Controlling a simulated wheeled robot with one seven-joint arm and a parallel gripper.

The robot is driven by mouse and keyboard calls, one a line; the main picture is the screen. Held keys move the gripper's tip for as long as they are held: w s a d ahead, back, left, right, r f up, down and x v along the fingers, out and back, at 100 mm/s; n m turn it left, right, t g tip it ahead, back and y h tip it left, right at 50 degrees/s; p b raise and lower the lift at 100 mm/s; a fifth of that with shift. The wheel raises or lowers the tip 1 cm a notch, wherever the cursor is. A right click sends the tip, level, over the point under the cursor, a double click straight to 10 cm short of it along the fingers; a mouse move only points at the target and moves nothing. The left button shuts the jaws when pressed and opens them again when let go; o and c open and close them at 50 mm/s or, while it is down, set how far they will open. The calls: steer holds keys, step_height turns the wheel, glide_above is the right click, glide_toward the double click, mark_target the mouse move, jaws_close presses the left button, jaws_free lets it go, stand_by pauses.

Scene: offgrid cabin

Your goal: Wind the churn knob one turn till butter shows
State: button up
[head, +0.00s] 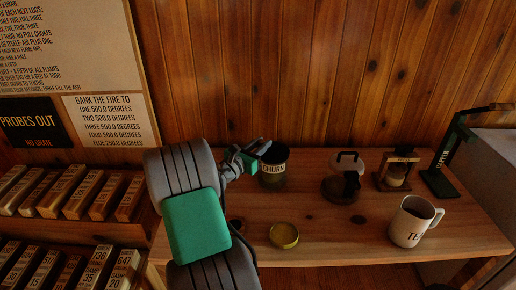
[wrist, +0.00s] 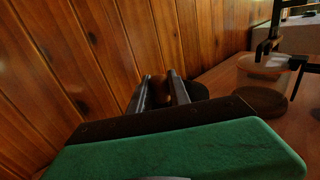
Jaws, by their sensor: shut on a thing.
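The churn (head: 272,182) is a small dark jar with a pale "CHURN" label, standing upright near the back of the wooden table. My gripper (head: 262,148) is at its top, reaching in from the left. In the wrist view my gripper's two dark fingers (wrist: 161,90) are shut on a small brownish knob (wrist: 158,80). The churn's dark top (wrist: 198,91) shows just beyond the right finger. Most of the knob is hidden by the fingers, and I cannot see butter in the churn.
On the table (head: 330,232) are a shallow yellow tin (head: 284,235), a glass pot with a dark handle (head: 341,186), a small wooden stand (head: 397,172), a white mug (head: 410,222) and a green stand (head: 440,176). The plank wall (head: 300,70) is close behind the churn.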

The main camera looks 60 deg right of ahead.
jaws_close()
steer(key=shift+w, duration=0.1)
steer(key=shift+w+d+m+g+y, duration=0.15)
steer(key=shift+m+g, duration=0.25)
steer(key=shift+g, duration=0.2)
steer(key=shift+d+m+g+y, duration=0.15)
steer(key=shift+m+g, duration=0.25)
steer(key=shift+g, duration=0.2)
steer(key=shift+w, duration=0.1)
steer(key=shift+w+d+m+g+y, duration=0.1)
steer(key=shift+m+g+y, duration=0.1)
steer(key=shift+m+g, duration=0.3)
steer(key=shift+w+d+m+g+y, duration=0.1)
steer(key=shift+m+g+y, duration=0.15)
steer(key=shift+g, duration=0.45)
steer(key=shift+w+d+r+p, duration=0.1)
steer(key=shift+w+r+p, duration=0.05)
steer(key=shift+p, duration=0.3)
steer(key=shift+d, duration=0.1)
